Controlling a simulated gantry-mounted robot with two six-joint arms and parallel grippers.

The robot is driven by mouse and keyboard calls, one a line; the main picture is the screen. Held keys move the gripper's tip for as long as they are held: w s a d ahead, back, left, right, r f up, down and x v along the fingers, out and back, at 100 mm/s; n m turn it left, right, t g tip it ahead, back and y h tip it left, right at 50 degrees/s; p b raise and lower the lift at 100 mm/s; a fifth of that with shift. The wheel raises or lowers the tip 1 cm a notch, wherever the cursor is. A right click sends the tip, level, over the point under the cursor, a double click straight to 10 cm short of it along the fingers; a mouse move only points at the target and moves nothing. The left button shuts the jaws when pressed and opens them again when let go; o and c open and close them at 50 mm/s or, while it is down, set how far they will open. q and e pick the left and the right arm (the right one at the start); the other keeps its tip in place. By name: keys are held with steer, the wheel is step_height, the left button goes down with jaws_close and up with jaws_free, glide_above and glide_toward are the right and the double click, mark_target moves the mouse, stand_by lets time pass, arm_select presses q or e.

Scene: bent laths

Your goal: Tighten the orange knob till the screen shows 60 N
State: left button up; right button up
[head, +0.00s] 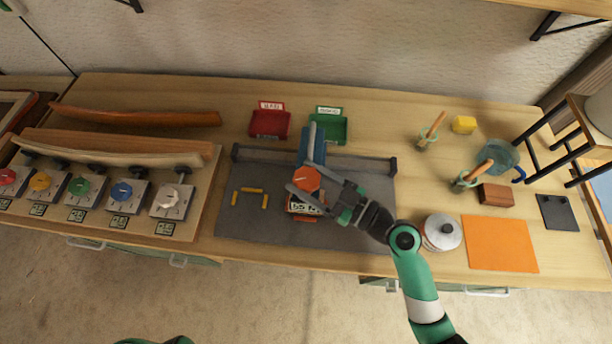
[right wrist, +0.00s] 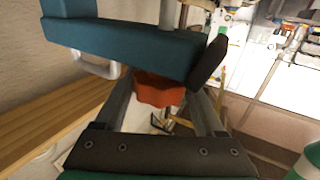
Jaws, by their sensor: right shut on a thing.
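The orange knob (head: 306,179) sits on a blue clamp device (head: 311,150) on the grey mat. My right gripper (head: 297,179) reaches in from the right and is shut on the orange knob. In the right wrist view, the orange knob (right wrist: 157,92) lies between the two fingers, under the blue body (right wrist: 125,45) of the device. The screen (head: 303,208) is just in front of the knob, partly covered by my gripper; its digits are too small to read. My left gripper is out of view.
A red bin (head: 270,124) and a green bin (head: 333,131) stand behind the mat (head: 240,221). At left, a board bears several coloured dials (head: 122,192) and bent laths (head: 120,146). At right are a white round pot (head: 442,231) and an orange sheet (head: 500,244).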

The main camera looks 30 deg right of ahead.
steer(key=c, duration=0.4)
steer(key=shift+m+t+h+p, duration=0.45)
steer(key=shift+m+h, duration=0.15)
steer(key=shift+h, duration=0.3)
steer(key=shift+c, duration=0.3)
steer(key=o, duration=1.1)
